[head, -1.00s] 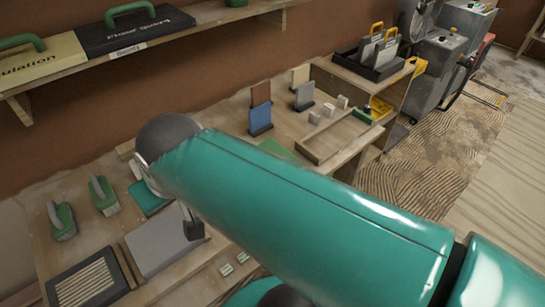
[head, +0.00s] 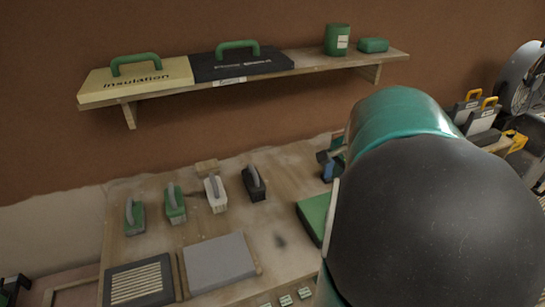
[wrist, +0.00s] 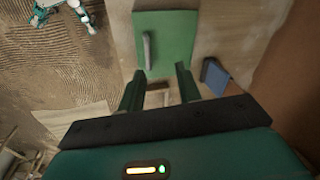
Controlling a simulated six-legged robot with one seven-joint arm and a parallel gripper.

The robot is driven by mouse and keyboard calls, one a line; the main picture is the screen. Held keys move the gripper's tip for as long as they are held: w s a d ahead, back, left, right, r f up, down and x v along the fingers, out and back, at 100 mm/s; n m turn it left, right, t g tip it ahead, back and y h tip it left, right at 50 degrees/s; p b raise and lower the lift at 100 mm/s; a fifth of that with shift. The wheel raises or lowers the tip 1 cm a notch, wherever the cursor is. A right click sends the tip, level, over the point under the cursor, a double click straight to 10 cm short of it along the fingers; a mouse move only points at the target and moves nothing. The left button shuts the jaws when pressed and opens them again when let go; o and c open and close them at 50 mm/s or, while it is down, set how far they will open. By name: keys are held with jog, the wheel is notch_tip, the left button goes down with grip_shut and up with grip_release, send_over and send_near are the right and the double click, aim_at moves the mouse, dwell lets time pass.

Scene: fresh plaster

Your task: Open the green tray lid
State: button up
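The green tray lid (wrist: 178,36) is a flat green panel with a grey bar handle (wrist: 148,50) near its left edge in the wrist view. It looks shut and flat. In the head view, part of a green panel (head: 312,212) shows on the bench, its right side hidden behind my arm. My gripper (wrist: 160,84) is open in the wrist view, its two dark green fingers spread and empty, pointing toward the lid's near edge. The handle lies beyond the fingertips, apart from them. The head view does not clearly show the fingers.
Several handled blocks (head: 215,193) stand left on the bench (head: 160,236). A grey panel (head: 219,262) and a slatted black tray (head: 139,282) lie in front. A wall shelf (head: 300,64) holds cases. A blue object (wrist: 214,75) stands right of the fingers.

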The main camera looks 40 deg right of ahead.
jog(key=s+d+f+m, duration=0.2)
jog(key=s+d+m, duration=0.1)
jog(key=d, duration=0.1)
jog(key=x, duration=0.8)
jog(key=a+x, duration=0.1)
jog(key=x, duration=0.4)
jog(key=shift+s+d+f, duration=0.1)
jog(key=shift+s+f, duration=0.1)
grip_shut()
